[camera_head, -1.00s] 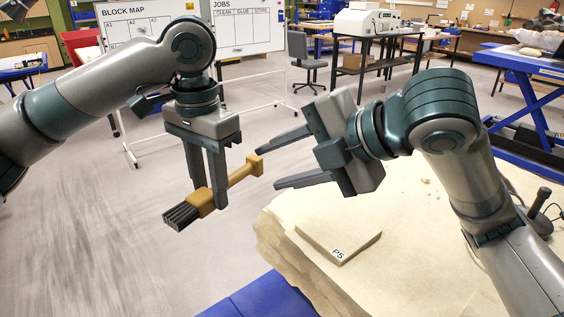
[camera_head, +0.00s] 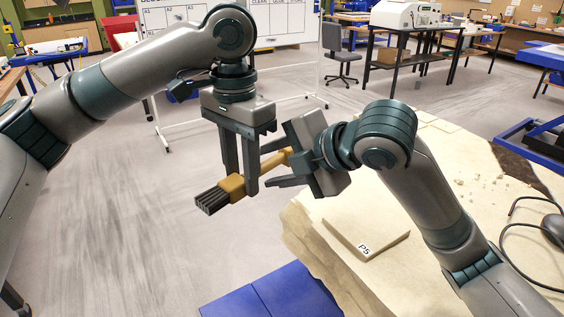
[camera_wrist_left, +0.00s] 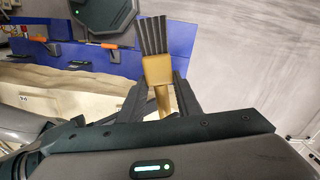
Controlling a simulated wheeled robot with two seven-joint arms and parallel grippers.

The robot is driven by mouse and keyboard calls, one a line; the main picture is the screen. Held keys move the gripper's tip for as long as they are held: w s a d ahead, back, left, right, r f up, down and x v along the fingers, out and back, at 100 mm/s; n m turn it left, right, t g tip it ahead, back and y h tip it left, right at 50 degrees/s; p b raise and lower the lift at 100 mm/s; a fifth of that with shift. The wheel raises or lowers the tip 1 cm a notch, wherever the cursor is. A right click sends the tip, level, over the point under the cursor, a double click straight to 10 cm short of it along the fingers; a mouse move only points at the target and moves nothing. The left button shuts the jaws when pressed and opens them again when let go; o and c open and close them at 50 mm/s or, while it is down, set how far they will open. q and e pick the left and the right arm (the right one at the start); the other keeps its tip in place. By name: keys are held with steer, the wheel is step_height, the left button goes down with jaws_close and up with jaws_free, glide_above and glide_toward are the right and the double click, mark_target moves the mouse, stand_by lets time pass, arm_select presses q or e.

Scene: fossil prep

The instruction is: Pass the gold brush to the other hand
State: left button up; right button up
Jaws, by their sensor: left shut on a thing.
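The gold brush (camera_head: 270,162) has dark bristles at its lower left and a gold handle rising to the right. My left gripper (camera_head: 242,186) is shut on it near the bristle end and holds it in the air. The left wrist view shows the brush's gold block (camera_wrist_left: 158,71) between the fingers, bristles outward. My right gripper (camera_head: 264,166) is open, with one finger above and one below the handle. The handle's far end reaches close to its palm; I cannot tell whether they touch.
A pale stone block (camera_head: 440,200) fills the lower right, with a flat slab marked P5 (camera_head: 366,233) on it. A blue surface (camera_head: 270,295) is at the bottom. Open floor (camera_head: 110,220) lies at left. Whiteboards (camera_head: 190,20) stand behind.

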mark_target(242, 176)
steer(key=shift+w+a+f, duration=0.15)
steer(key=shift+c, duration=0.5)
jaws_close()
arm_select(q)
steer(key=o, duration=1.1)
steer(key=shift+o, duration=0.2)
step_height(242, 176, up, 12)
steer(key=shift+w, duration=0.1)
